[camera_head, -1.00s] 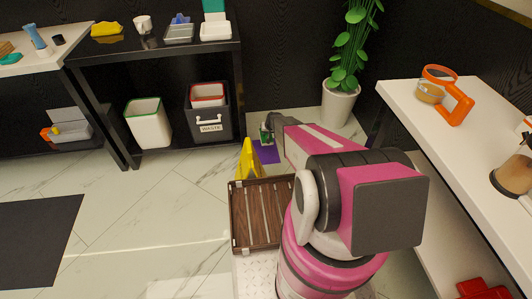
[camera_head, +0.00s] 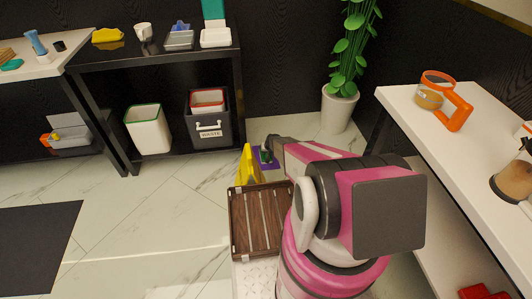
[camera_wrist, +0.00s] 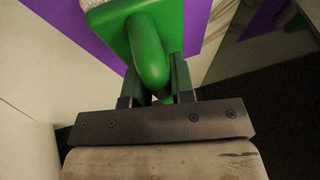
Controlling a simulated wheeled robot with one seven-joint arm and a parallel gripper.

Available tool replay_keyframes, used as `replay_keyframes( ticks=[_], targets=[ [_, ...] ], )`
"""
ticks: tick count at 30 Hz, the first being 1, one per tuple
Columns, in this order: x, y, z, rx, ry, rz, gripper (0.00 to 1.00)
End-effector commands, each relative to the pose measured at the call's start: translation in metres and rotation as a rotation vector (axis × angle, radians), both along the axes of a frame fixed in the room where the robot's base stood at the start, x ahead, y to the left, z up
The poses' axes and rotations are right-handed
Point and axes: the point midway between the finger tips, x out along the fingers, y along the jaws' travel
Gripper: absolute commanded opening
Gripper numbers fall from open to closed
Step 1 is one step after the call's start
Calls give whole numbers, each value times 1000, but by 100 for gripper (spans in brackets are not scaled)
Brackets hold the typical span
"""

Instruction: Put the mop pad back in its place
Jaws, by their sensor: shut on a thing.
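The mop pad (camera_wrist: 105,10) is a green block with a looped green handle and a whitish fuzzy side, seen at the top of the wrist view. My gripper (camera_wrist: 154,85) is shut on its green handle. In the head view, the green mop pad (camera_head: 265,156) is small and partly hidden by my arm, over or on a purple marked patch (camera_head: 272,165) on the floor. The purple patch also shows in the wrist view (camera_wrist: 75,25). I cannot tell whether the pad touches the floor.
A yellow floor sign (camera_head: 247,168) stands just left of the purple patch. A grey waste bin (camera_head: 208,129) and a white bin (camera_head: 147,130) stand under the black shelf. A potted plant (camera_head: 338,108) stands behind, and a white counter (camera_head: 455,145) is at the right.

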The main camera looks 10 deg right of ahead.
Motion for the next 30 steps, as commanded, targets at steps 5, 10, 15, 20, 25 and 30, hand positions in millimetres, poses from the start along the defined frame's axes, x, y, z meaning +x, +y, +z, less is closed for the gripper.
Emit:
replay_keyframes(
  ticks=[5,10,15,20,25,30],
  targets=[
    [0,0,0,0,-1,0,0],
    [0,0,-3,0,0,0,0],
    [0,0,-3,0,0,0,48],
    [0,0,-3,0,0,0,48],
    [0,0,-1,0,0,0,48],
    [-6,-2,12,0,0,0,48]
  ],
)
